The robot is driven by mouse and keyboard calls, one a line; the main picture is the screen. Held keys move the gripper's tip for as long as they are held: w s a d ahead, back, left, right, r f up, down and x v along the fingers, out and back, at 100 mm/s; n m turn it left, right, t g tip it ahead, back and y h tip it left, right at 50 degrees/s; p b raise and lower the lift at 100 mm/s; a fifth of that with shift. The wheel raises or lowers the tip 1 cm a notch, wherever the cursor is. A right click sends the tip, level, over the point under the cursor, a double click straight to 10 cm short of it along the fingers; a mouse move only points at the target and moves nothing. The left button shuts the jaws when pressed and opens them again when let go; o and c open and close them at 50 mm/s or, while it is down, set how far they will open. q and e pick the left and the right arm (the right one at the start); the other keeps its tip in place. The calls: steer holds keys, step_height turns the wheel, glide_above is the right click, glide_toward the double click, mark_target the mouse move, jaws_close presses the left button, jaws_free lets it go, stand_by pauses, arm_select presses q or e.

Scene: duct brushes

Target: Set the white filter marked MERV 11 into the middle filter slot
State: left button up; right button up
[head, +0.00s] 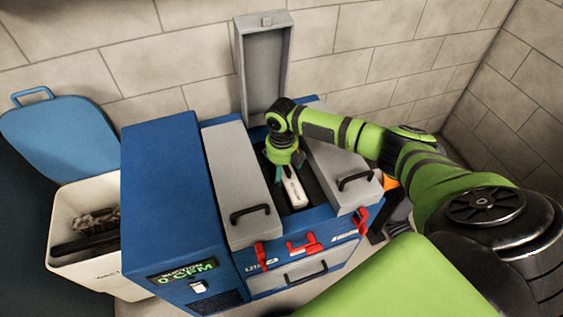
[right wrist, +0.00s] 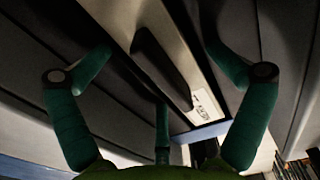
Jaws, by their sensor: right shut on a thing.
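The white filter (head: 295,187) is in the opening of the middle slot (head: 308,172), under my right gripper (head: 279,165). In the right wrist view the filter (right wrist: 187,82) has a dark handle and a small label too small to read. My right gripper is shut on the filter, with its green fingers (right wrist: 160,85) around it. How deep the filter sits is hard to tell. The middle lid (head: 263,75) stands open at the back. My left gripper is not in view.
The grey lids to the left (head: 232,165) and right (head: 345,170) of the slot are closed, with black handles. Red latches (head: 304,244) line the front of the blue machine (head: 165,190). A white bin (head: 75,215) with a blue lid (head: 60,135) stands at left.

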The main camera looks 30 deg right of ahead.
step_height(320, 180, up, 17)
steer(key=p, duration=0.5)
steer(key=shift+f+p, duration=0.15)
steer(key=shift+p, duration=0.25)
steer(key=shift+w, duration=0.1)
